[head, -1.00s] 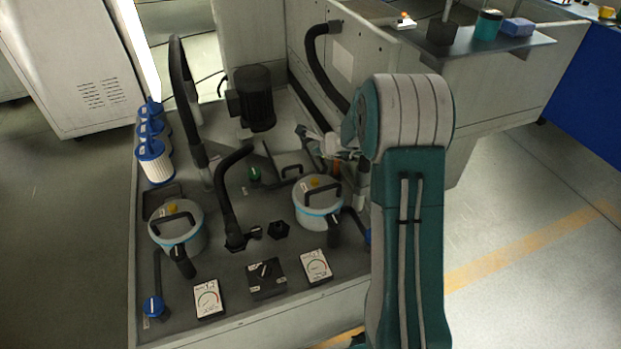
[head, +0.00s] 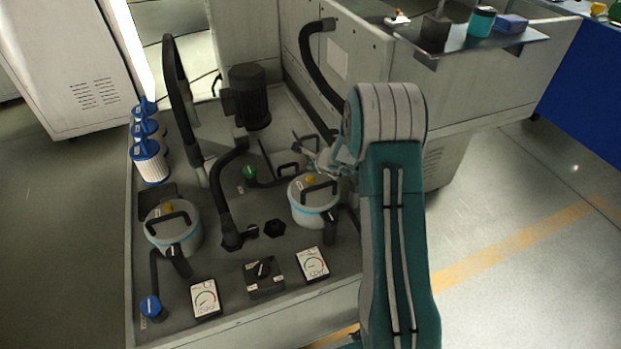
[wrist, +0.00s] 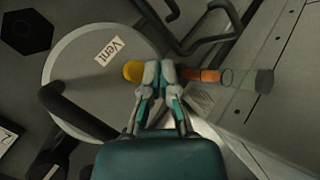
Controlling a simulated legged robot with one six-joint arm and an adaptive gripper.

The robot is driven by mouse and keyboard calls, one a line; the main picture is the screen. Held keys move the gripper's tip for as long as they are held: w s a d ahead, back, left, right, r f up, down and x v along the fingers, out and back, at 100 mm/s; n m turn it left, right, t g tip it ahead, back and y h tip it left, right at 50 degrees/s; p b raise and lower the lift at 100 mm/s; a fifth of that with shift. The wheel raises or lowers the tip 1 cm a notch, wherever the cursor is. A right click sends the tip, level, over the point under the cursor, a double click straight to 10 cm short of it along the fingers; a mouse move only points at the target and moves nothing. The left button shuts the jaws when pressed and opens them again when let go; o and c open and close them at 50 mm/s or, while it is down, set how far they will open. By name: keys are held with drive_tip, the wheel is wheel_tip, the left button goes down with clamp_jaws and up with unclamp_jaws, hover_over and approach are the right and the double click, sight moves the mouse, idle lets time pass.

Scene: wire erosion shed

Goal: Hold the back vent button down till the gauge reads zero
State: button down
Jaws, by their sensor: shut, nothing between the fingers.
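The farther grey pot (head: 313,212) has a blue band, a black handle and a yellow button (head: 310,178) on its lid. In the wrist view its lid (wrist: 85,75) carries a "Vent" label (wrist: 108,50), with the yellow button (wrist: 132,71) at the lid's edge. My gripper (wrist: 160,68) is shut and empty, its tips just right of the button in the picture. In the head view my gripper (head: 300,150) appears above the lid; contact cannot be told. The gauge (head: 313,264) before this pot has a needle too small to read.
A nearer similar pot (head: 160,238) with its own yellow button (head: 168,209) and gauge (head: 205,298) stands left. A black knob box (head: 264,277) sits between the gauges. Black hoses (head: 226,195), a motor (head: 247,97) and a cabinet wall (head: 365,65) crowd the area.

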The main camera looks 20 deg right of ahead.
sight(311, 179)
drive_tip(key=shift+f, duration=1.25)
drive_tip(key=shift+f, duration=0.1)
idle(0.4)
drive_tip(key=shift+f, duration=0.25)
drive_tip(key=shift+f, duration=0.1)
idle(0.4)
drive_tip(key=shift+s+a+f, duration=0.1)
drive_tip(key=shift+s+f, duration=0.25)
drive_tip(key=shift+f, duration=0.45)
idle(2.4)
drive_tip(key=shift+r, duration=0.4)
idle(0.6)
drive_tip(key=shift+w+r, duration=0.1)
drive_tip(key=shift+r, duration=2.7)
drive_tip(key=shift+w, duration=0.1)
